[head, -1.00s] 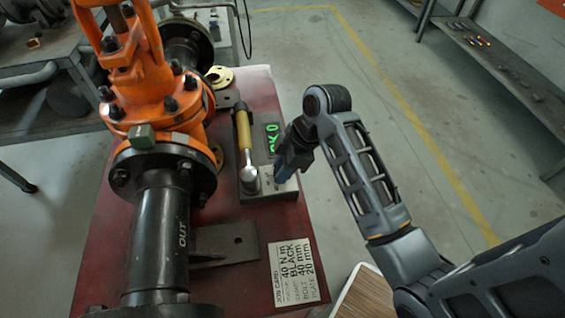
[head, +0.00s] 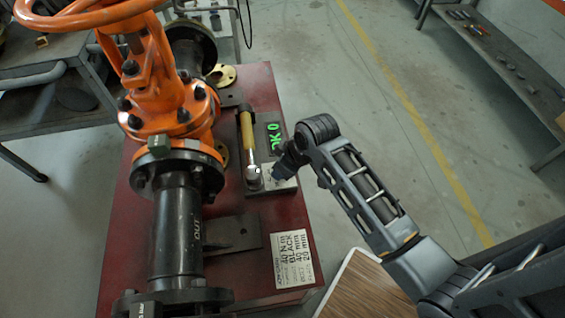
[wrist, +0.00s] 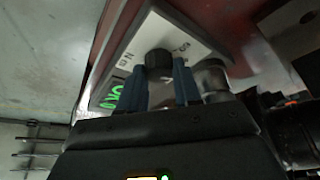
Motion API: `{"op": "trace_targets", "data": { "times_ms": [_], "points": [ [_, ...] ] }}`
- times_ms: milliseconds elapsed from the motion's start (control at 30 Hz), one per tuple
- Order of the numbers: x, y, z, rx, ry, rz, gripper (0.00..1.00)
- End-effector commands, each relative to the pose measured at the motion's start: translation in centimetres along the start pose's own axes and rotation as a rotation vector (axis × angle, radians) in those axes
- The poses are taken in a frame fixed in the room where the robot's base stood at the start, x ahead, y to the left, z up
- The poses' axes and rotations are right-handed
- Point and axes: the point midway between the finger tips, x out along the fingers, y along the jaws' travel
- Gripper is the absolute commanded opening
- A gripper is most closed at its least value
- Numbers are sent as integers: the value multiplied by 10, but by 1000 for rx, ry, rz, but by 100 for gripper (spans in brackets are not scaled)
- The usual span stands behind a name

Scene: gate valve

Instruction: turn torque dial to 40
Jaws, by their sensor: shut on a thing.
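The torque dial is a dark knob (wrist: 159,64) on a pale scale plate (wrist: 185,32) with small markings, in the wrist view. My gripper (wrist: 162,80) has its two blue-grey fingers on either side of the knob, shut on it. The dial's pointer and exact setting cannot be read. In the head view my gripper (head: 285,164) is over the pale plate (head: 282,184) and hides the knob. A display (head: 274,138) with green characters sits just behind the plate; it also shows in the wrist view (wrist: 112,98).
An orange gate valve (head: 170,105) on black pipe (head: 177,225) stands further left. A job card (head: 293,259) reading 40 N m lies on the red bench (head: 238,278).

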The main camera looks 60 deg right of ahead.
Motion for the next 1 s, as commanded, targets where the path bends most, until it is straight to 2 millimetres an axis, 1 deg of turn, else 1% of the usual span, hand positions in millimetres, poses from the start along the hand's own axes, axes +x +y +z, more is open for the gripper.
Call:
{"op": "trace_targets", "data": {
  "times_ms": [500, 533, 767, 1000],
  "points": [
    [0, 0, 0, 19, 1, 8, 3],
    [0, 0, 0, 18, 1, 8, 36],
    [0, 0, 0, 18, 1, 8, 58],
    [0, 0, 0, 18, 1, 8, 58]
  ]
}}
